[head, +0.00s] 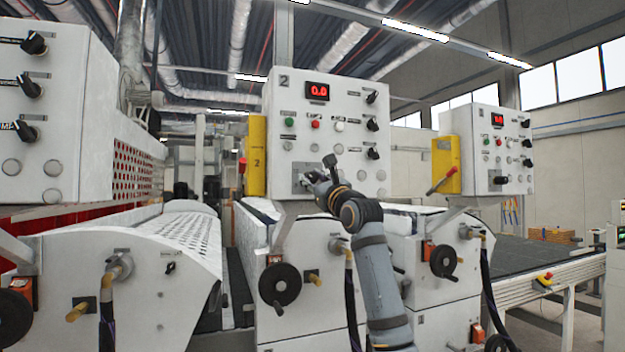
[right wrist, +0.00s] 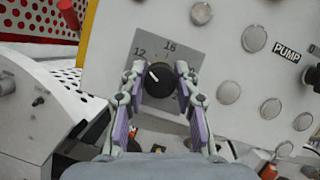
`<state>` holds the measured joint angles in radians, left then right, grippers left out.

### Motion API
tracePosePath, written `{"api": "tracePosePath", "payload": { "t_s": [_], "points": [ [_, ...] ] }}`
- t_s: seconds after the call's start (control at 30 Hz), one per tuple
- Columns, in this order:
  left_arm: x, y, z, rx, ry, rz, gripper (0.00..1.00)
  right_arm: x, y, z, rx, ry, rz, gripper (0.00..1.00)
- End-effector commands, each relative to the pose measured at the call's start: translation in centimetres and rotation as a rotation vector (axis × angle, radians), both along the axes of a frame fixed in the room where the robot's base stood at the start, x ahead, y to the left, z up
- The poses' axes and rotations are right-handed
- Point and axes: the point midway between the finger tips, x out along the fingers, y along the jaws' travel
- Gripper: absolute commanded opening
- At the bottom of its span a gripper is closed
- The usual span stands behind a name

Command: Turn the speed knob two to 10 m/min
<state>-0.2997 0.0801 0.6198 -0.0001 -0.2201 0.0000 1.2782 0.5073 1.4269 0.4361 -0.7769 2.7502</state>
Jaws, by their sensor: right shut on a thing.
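The panel marked 2 (head: 275,130) stands in the middle of the head view, with a red display (head: 317,91) that appears to read 0.0. Low on it is a grey dial plate (head: 301,180), partly hidden by my right gripper (head: 318,182). In the right wrist view, the black speed knob (right wrist: 160,80) sits on this plate, with 12 and 16 legible. The knob's white line slants to the upper left, roughly toward 12. My right gripper (right wrist: 160,76) has a finger on each side of the knob, shut on it. My left gripper is not in view.
A yellow box (head: 256,155) is fixed beside the panel. Black selector knobs (head: 372,125) run down its right side. A similar panel (head: 485,150) stands farther right, and another (head: 60,110) at the left. A black handwheel (head: 280,284) is below.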

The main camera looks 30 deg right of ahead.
Motion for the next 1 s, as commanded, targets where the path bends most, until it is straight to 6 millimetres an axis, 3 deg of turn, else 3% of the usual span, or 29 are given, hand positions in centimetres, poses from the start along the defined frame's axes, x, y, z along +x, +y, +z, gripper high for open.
{"api": "tracePosePath", "payload": {
  "t_s": [0.07, 0.37, 1.0],
  "points": [
    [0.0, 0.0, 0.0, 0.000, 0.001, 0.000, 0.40, 0.0, 0.0, 0.0, 0.000, 0.000, 0.000, 0.00],
    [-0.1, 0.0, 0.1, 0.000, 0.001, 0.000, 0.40, 0.0, 0.0, 0.0, -0.046, 0.012, 0.000, 0.00],
    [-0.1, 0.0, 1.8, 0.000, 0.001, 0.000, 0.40, 0.0, -0.1, 0.2, -0.428, 0.103, 0.001, 0.00]
  ]
}}
